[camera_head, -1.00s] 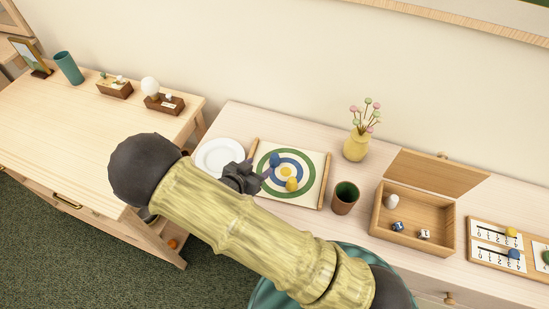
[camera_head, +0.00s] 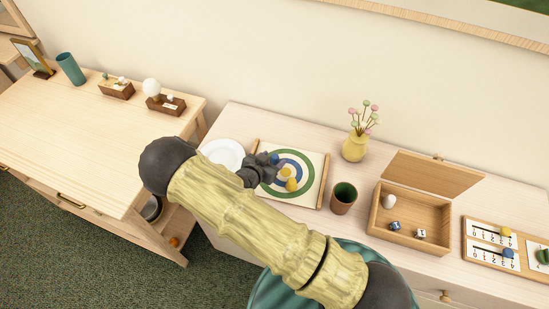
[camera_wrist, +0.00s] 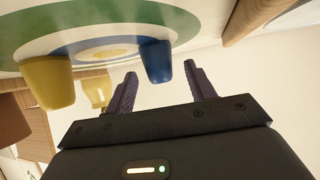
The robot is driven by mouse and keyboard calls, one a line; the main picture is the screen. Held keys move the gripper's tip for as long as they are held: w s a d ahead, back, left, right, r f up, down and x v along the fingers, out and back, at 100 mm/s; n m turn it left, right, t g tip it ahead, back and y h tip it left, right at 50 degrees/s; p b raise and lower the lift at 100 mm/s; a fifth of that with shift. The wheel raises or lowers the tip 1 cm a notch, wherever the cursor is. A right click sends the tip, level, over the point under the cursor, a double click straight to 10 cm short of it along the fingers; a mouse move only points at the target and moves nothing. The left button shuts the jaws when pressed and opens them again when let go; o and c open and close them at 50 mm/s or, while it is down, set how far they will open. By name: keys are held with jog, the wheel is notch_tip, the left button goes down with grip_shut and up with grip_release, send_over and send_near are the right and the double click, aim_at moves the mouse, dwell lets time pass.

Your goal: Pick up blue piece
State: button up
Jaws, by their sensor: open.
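The target board (camera_head: 311,190) with green, blue and yellow rings lies on the pale sideboard. The blue piece (camera_wrist: 157,60) stands on the board's blue ring in the wrist view. In the head view only a bit of the blue piece (camera_head: 275,158) shows past my gripper. My gripper (camera_wrist: 160,70) is open, with one finger on each side of the blue piece and a gap visible at each side. In the head view my gripper (camera_head: 268,166) is low over the board's left part. A yellow piece (camera_wrist: 47,82) stands on the board, also seen in the head view (camera_head: 292,185).
A white plate (camera_head: 222,152) lies left of the board. A brown cup (camera_head: 342,200) with a green inside stands close on its right. A yellow vase (camera_head: 355,146) stands behind. An open wooden box (camera_head: 440,215) with dice is further right.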

jog(key=shift+x, duration=1.2)
jog(key=shift+c, duration=0.2)
jog(key=c, duration=1)
